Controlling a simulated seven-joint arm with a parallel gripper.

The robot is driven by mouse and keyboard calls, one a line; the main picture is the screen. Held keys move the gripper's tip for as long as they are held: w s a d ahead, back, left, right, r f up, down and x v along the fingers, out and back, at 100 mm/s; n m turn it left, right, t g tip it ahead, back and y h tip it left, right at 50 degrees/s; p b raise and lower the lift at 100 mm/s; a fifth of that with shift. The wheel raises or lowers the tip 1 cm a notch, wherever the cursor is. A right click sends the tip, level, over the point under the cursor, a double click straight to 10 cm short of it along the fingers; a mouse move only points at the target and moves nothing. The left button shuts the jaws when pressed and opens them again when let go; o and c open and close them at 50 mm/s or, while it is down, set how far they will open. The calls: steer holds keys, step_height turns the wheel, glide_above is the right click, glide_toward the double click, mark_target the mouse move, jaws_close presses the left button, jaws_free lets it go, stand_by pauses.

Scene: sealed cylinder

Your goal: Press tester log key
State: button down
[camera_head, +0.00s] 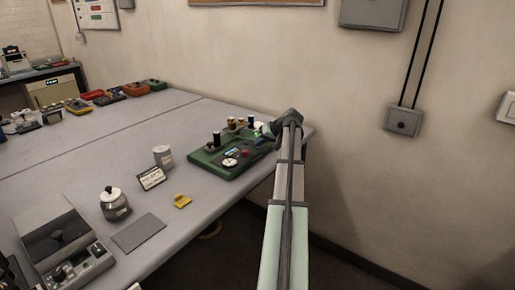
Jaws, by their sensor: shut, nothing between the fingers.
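A green device (205,160), likely the tester, sits on the grey table near its right edge by the wall. It carries a round white dial (230,162), a red button (245,153), a small lit display and several dark posts with pale or brass tops. My arm reaches in from the lower right. My gripper (262,131) is over the back right part of the device, shut and empty. The arm's end covers that corner. I cannot tell whether the fingertips touch the device. The log key's label is too small to read.
A white cup (162,156), a small sign (151,178), a lidded jar (114,203), a yellow piece (182,201) and a grey pad (139,233) stand left of the device. A grey machine (62,245) is at front left. Coloured boxes (135,90) line the far edge.

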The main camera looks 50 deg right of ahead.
stand_by(0.4)
steer(key=shift+r, duration=0.75)
steer(key=shift+r, duration=2.5)
